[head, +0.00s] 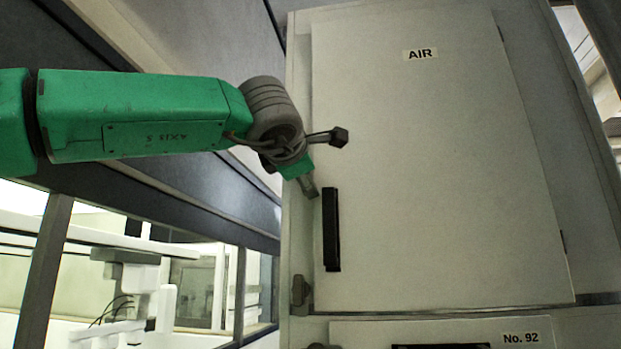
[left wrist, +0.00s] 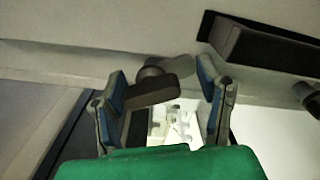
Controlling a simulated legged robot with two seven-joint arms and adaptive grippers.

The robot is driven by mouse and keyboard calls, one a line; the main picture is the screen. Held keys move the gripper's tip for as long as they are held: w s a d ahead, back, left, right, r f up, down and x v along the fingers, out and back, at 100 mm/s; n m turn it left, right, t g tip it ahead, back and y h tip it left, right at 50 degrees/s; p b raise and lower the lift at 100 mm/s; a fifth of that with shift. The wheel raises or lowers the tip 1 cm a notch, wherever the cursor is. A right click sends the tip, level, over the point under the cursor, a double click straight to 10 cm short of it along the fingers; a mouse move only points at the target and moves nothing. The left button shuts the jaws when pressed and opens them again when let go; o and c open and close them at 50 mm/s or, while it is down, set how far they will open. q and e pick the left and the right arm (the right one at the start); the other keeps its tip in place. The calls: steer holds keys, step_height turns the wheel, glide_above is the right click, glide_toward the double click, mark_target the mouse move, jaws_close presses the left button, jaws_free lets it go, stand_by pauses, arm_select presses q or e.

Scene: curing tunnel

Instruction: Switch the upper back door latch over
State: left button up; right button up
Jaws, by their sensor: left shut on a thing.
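The pale cabinet door (head: 430,180), marked AIR, is closed. My left gripper (head: 308,187) is at the door's left edge, just above and left of the black handle. In the left wrist view its blue-padded fingers (left wrist: 165,92) stand on either side of the dark upper latch (left wrist: 152,90), and they are shut on it. The latch's lever lies crosswise, tilted a little, with its near end by the left finger. In the head view my gripper hides most of this latch. My right gripper is in neither view.
The black door handle (head: 331,230) is close below my gripper; it also shows in the left wrist view (left wrist: 262,47). A lower latch (head: 300,295) sits at the cabinet's left edge. A dark-framed window wall (head: 150,215) runs along the left.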

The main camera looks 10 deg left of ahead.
arm_select(q)
steer(key=shift+s+a+r, duration=0.15)
steer(key=shift+a+r, duration=0.2)
steer(key=shift+r, duration=0.3)
steer(key=o, duration=0.8)
steer(key=shift+s+a+f, duration=0.25)
steer(key=shift+s+a, duration=0.15)
steer(key=shift+s, duration=0.15)
steer(key=shift+s+a, duration=0.2)
steer(key=shift+s, duration=5.45)
steer(key=shift+s, duration=0.1)
